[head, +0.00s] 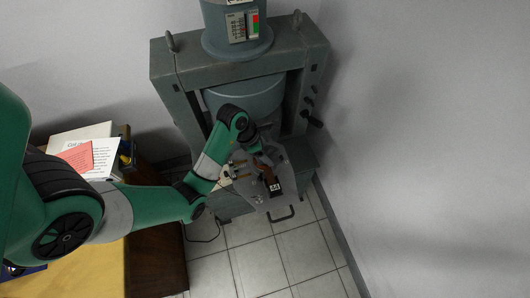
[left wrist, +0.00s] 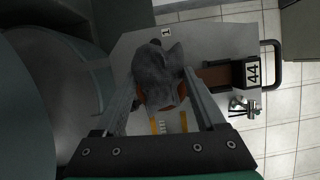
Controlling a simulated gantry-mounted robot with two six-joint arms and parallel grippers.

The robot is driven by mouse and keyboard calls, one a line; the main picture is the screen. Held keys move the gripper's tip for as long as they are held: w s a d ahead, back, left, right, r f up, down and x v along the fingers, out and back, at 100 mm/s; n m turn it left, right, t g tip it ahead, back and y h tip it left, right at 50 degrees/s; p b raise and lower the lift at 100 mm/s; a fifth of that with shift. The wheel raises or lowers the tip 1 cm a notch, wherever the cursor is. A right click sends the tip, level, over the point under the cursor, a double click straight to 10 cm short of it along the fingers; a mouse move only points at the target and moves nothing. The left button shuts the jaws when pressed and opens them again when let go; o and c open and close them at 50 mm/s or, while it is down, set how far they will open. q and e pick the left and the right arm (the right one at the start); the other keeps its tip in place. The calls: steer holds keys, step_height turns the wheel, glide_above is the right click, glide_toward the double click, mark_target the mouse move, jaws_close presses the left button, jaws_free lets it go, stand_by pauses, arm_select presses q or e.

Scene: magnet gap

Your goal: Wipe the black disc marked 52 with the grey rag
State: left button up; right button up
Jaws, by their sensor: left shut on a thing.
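The grey rag (left wrist: 158,72) is between the fingers of my left gripper (left wrist: 161,74) in the left wrist view. The gripper is shut on it, over a light grey plate (left wrist: 225,40). Under the rag an orange-brown rounded part (left wrist: 166,101) shows in part. I cannot make out a black disc marked 52; what lies below the rag is hidden. In the head view my left arm reaches to the plate in front of the grey machine, and the rag is not clear there. My right gripper is in neither view.
A black block marked 44 (head: 274,187) sits at the end of a brown bar by a black handle (head: 281,215). The grey machine frame (head: 304,90) rises behind. A yellow-topped table (head: 90,265) with papers (head: 92,150) stands left.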

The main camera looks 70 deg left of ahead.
arm_select(q)
steer(key=shift+s+a+r+p, duration=0.1)
steer(key=shift+s+a+p, duration=0.05)
steer(key=shift+s+p, duration=0.6)
steer(key=shift+s, duration=0.7)
steer(key=shift+w+f, duration=0.1)
steer(key=shift+f, duration=0.1)
steer(key=shift+w+f+b, duration=0.1)
steer(key=shift+w+b, duration=0.2)
steer(key=shift+w, duration=0.15)
steer(key=shift+w+b, duration=0.55)
steer(key=shift+w, duration=0.35)
steer(key=shift+r, duration=0.2)
